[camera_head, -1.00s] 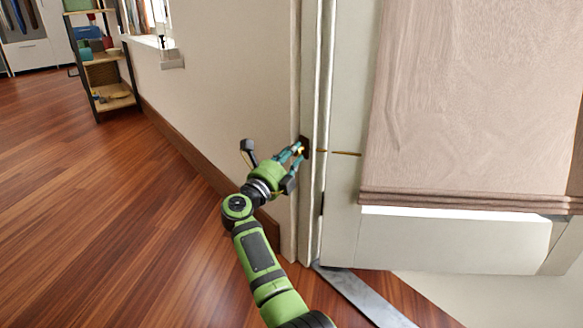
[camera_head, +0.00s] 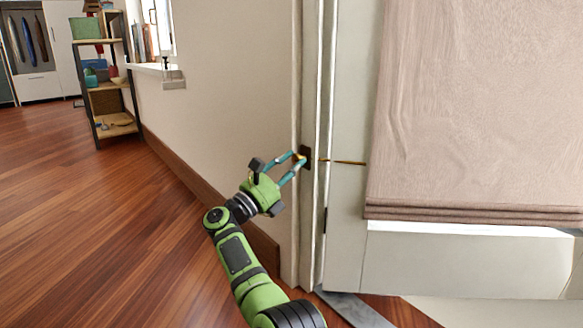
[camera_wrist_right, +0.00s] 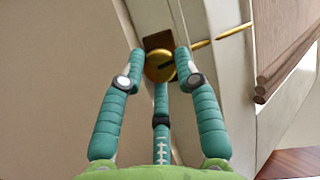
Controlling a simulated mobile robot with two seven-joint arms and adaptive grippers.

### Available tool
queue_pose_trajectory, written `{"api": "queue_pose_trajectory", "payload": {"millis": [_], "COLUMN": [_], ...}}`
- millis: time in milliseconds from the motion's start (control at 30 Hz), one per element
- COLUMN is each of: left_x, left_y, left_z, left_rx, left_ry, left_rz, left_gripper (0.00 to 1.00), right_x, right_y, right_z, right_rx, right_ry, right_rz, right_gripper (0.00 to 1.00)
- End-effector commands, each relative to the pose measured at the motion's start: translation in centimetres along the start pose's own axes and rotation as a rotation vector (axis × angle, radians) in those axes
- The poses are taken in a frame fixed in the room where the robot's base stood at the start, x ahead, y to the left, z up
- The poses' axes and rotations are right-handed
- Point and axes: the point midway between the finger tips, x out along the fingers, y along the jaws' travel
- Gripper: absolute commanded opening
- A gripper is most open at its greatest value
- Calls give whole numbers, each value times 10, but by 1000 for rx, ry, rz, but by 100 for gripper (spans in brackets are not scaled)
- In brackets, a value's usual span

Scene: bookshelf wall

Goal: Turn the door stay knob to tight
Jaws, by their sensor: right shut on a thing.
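The door stay knob (camera_wrist_right: 159,66) is a round brass knob with a dark pointer mark, on a dark plate (camera_wrist_right: 158,40) fixed to the door frame. In the head view the plate (camera_head: 306,157) shows at the frame, with the knob mostly hidden by my fingers. A thin brass rod (camera_head: 345,162) runs from there to the door (camera_head: 343,215); the rod also shows in the wrist view (camera_wrist_right: 215,38). My right gripper (camera_head: 298,158) has its teal fingers closed around the knob; it also shows in the wrist view (camera_wrist_right: 160,62). My left gripper is not in view.
A fabric blind (camera_head: 470,110) hangs on the door at the right. A wall (camera_head: 230,90) with a brown skirting board lies left of the frame. A shelf unit (camera_head: 105,90) stands at the far left. The wooden floor (camera_head: 90,220) is open.

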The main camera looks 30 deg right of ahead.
Motion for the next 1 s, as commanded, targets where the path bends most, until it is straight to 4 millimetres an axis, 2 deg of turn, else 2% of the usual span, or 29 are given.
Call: {"api": "queue_pose_trajectory", "payload": {"millis": [500, 1000], "left_x": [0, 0], "left_y": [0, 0], "left_z": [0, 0], "left_rx": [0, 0], "left_ry": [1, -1], "left_rz": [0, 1], "left_gripper": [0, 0], "right_x": [2, 1], "right_y": [5, 2], "right_z": [2, 3], "right_rx": [175, 211], "right_ry": [-1, -5], "right_rz": [-61, -76], "right_gripper": [0, 0]}}
